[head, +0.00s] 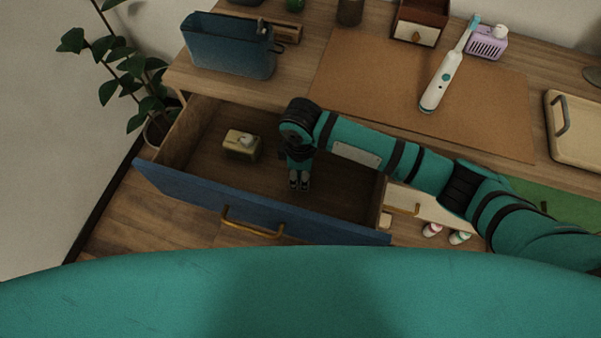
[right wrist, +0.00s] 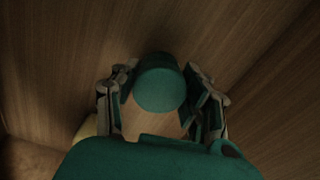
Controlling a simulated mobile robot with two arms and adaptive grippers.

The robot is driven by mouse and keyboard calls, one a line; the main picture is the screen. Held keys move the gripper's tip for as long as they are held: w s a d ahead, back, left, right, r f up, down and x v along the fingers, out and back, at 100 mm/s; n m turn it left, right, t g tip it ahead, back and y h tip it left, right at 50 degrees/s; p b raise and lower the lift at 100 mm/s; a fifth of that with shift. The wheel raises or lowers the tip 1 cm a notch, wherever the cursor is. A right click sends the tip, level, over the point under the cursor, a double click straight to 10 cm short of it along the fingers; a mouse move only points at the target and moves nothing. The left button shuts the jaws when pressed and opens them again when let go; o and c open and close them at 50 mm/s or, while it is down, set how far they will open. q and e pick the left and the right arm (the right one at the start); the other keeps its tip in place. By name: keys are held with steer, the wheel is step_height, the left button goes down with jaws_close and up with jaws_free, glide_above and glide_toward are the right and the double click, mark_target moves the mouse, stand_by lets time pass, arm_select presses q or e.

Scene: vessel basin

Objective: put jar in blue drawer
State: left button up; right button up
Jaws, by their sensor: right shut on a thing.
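The blue drawer (head: 205,200) is pulled open under the desk top, with a brass handle on its front. My right gripper (head: 299,183) reaches down into the open drawer, to the right of a small yellowish box. In the right wrist view my right gripper (right wrist: 162,100) is shut on the jar (right wrist: 160,84), whose round teal top shows between the two fingers. The drawer's wooden floor shows around it; whether the jar touches it I cannot tell. In the head view I cannot make out the jar at the gripper. My left gripper is not in view.
A yellowish box (head: 240,145) lies in the drawer's left part. A blue bin (head: 228,50), a brown mat (head: 400,95), a toothbrush (head: 442,82), a purple holder (head: 485,46) and a beige tray (head: 575,130) are on the desk. A plant (head: 125,75) stands left. The drawer floor's right part is free.

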steer(key=shift+f, duration=0.65)
steer(key=shift+f, duration=0.1)
steer(key=o, duration=1.2)
step_height(320, 180, up, 12)
steer(key=shift+r+p, duration=0.15)
steer(key=shift+p, duration=0.35)
